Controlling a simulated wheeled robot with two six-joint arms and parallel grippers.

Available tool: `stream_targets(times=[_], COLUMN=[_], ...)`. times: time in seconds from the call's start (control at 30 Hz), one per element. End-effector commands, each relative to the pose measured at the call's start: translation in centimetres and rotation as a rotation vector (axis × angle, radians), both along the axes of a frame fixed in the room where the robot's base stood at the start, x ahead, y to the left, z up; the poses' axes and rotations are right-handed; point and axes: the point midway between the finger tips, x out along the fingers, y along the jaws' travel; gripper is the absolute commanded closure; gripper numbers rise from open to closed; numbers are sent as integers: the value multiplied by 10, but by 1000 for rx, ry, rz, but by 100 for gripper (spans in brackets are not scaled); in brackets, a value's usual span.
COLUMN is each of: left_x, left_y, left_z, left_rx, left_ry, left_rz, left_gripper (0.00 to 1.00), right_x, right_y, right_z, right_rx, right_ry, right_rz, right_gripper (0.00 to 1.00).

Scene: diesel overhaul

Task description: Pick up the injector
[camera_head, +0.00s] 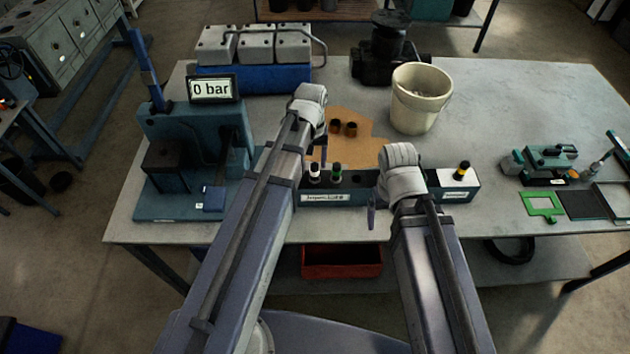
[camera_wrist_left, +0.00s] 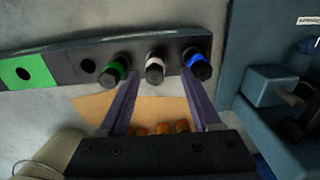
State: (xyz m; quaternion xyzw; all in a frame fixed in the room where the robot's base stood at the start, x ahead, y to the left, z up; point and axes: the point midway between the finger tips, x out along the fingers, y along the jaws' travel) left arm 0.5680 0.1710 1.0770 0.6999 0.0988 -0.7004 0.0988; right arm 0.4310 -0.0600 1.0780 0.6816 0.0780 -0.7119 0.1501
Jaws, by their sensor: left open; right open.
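Several black-capped injectors with coloured bands stand upright in a dark rack (camera_head: 365,195). The white-banded injector (camera_wrist_left: 155,67) lies between the spread fingertips of my left gripper (camera_wrist_left: 160,74) in the left wrist view, with no visible grip on it. The green-banded injector (camera_wrist_left: 117,68) and blue-banded injector (camera_wrist_left: 197,62) stand either side of it, near the fingertips. In the head view the white (camera_head: 314,174) and green (camera_head: 336,172) ones show, and a yellow-banded injector (camera_head: 462,171) stands at the rack's right end. My left gripper (camera_head: 323,150) and right gripper (camera_head: 371,215) are open.
A teal test stand with a "0 bar" display (camera_head: 213,88) stands left of the rack. A cream bucket (camera_head: 420,100) and brown mat (camera_head: 362,152) with small dark cups lie behind it. Green-framed parts (camera_head: 542,205) lie at right. A red bin (camera_head: 341,262) sits below the tabletop.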

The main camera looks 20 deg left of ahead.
Motion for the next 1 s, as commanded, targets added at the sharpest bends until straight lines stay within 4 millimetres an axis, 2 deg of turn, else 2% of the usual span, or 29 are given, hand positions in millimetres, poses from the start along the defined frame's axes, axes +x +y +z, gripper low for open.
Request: stream_targets(times=[0.03, 0.2, 0.37, 0.7, 1.0], left_x=[0, 0, 2, 6, 6], left_y=[0, 0, -2, -7, -6], left_z=[-8, -7, -16, -56, -58], left_rx=[0, 0, 0, 0, 0], left_ry=[0, 0, 0, 0, 0], left_rz=[0, 0, -1, 0, 0], left_gripper=[35, 35, 35, 35, 35], right_x=[0, 0, 0, 0, 0], right_y=[0, 0, 0, 0, 0], right_z=[-8, -7, -16, -56, -58], right_rx=[0, -1, -1, -2, -2], right_ry=[0, 0, 0, 0, 0], right_rz=[1, 2, 3, 9, 8], right_gripper=[10, 10, 10, 10, 10])
